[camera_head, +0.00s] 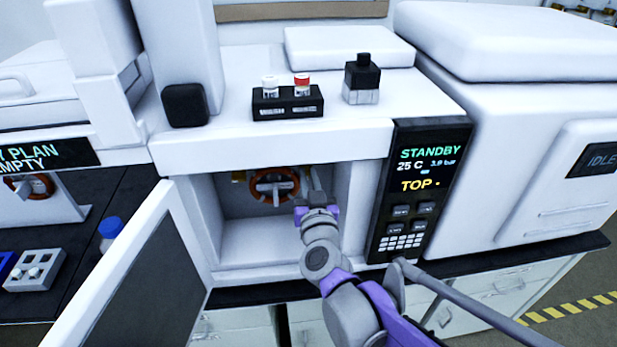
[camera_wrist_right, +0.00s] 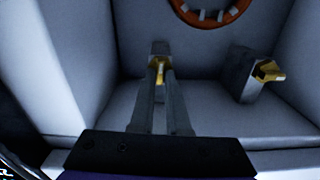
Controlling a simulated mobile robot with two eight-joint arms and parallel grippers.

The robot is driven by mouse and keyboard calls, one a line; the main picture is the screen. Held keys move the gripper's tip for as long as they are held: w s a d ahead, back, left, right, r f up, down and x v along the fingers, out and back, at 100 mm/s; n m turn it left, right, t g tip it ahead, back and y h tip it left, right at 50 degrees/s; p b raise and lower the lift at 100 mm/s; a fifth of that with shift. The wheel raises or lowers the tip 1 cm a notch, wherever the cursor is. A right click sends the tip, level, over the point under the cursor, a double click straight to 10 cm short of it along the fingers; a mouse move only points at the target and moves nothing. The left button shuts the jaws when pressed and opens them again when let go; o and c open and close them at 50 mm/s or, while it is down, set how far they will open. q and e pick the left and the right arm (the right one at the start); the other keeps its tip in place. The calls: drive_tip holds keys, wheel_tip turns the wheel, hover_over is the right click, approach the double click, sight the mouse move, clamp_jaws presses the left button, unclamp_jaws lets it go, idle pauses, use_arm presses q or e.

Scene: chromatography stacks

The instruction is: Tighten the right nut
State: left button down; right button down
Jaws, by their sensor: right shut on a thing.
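The open compartment (camera_head: 250,255) of the central white instrument holds a round orange coil (camera_head: 275,186), which also shows at the top of the right wrist view (camera_wrist_right: 240,8). My right gripper (camera_head: 315,182) reaches inside, just right of the coil in the head view. In the wrist view its two fingers (camera_wrist_right: 160,78) close on the small brass right nut (camera_wrist_right: 160,68), in front of a grey block. The gripper hides this nut in the head view. The other brass nut (camera_wrist_right: 268,70) sits apart on its own grey block; it is at the coil's left in the head view (camera_head: 238,177). My left gripper is out of view.
The compartment door (camera_head: 130,275) stands open at the left. The compartment walls are close around my right gripper. A display panel (camera_head: 420,190) reading STANDBY is at the right. A black vial holder (camera_head: 287,104) and a dark-capped bottle (camera_head: 361,80) stand on top.

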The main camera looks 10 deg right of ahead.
drive_tip(key=m, duration=0.4)
drive_tip(key=shift+d+p, duration=0.1)
drive_tip(key=shift+p, duration=0.2)
drive_tip(key=m, duration=0.4)
drive_tip(key=shift+d+p, duration=0.1)
drive_tip(key=shift+p, duration=0.25)
drive_tip(key=shift+f+m+p, duration=0.15)
drive_tip(key=shift+m+p, duration=0.25)
drive_tip(key=shift+m, duration=1.9)
drive_tip(key=shift+f+m+p, duration=0.1)
drive_tip(key=shift+m+p, duration=0.25)
drive_tip(key=shift+m, duration=1.95)
drive_tip(key=c, duration=0.9)
unclamp_jaws()
